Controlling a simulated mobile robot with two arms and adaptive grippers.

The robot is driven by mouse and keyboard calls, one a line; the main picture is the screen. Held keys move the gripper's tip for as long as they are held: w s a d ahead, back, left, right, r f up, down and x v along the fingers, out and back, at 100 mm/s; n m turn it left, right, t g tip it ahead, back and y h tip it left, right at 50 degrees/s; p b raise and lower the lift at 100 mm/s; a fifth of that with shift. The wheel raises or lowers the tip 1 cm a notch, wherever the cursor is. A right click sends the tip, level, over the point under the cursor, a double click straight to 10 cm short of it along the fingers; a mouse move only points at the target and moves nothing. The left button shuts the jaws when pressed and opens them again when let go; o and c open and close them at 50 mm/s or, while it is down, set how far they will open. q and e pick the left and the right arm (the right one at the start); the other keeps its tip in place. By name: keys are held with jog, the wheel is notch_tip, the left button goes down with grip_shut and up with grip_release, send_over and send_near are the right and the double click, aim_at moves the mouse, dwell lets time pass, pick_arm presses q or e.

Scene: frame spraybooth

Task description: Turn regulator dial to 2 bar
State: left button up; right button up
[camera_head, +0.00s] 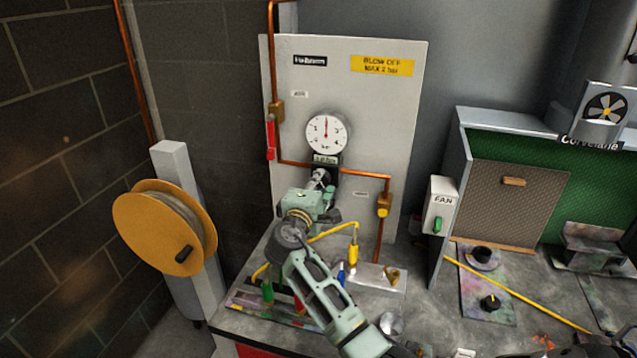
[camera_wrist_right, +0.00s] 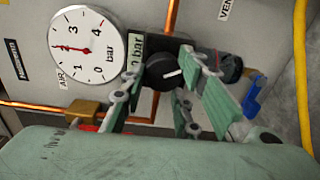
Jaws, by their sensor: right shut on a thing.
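The round pressure gauge (camera_head: 326,133) is on the white panel. Its red needle points straight up in the head view, near the 2 mark. It also shows, turned sideways, in the right wrist view (camera_wrist_right: 84,48). A small display (camera_head: 326,159) under the gauge ends in "bar"; its full figure is unclear. The black regulator dial (camera_wrist_right: 163,72) has a white mark on it and sits between the fingers of my right gripper (camera_head: 318,182), which is shut on it. In the head view the gripper mostly hides the dial. My left gripper is out of view.
Copper pipes and a red-handled valve (camera_head: 270,138) are left of the gauge. A yellow hose (camera_head: 333,232) crosses behind my arm. An orange reel (camera_head: 165,228) stands left.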

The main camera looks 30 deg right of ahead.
jog(key=shift+r, duration=0.6)
jog(key=o, duration=1)
jog(key=shift+f, duration=0.15)
jog(key=shift+f, duration=0.2)
jog(key=v, duration=1.2)
jog(key=shift+f, duration=0.1)
